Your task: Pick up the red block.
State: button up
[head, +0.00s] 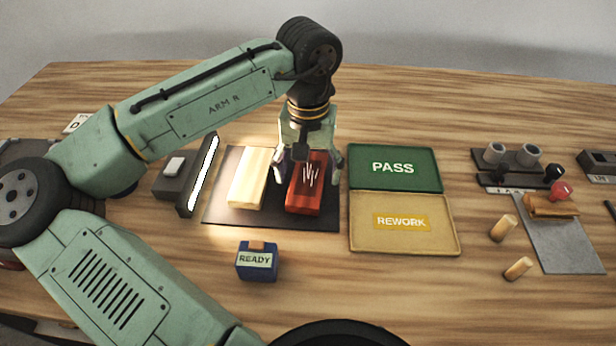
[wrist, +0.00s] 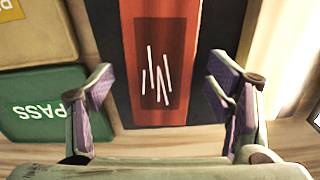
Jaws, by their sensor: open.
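The red block (head: 306,186) lies on a dark mat (head: 222,213) in the head view, with white scratch marks on a darker patch of its top. In the wrist view the red block (wrist: 187,70) runs between my open fingers. My gripper (head: 310,165) is open above the block, with a finger on either side of it. In the wrist view my gripper (wrist: 160,95) shows a gap on both sides between its pads and the block. Whether the fingertips are level with the block's sides I cannot tell.
A cream block (head: 249,178) lies left of the red one on the mat. A lit bar lamp (head: 203,172) stands further left. Green PASS (head: 393,153) and yellow REWORK (head: 425,242) trays lie right. A blue READY box (head: 257,265) stands in front; bare wood surrounds it.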

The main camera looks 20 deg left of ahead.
jog(key=shift+c, duration=0.5)
jog(key=c, duration=1.2)
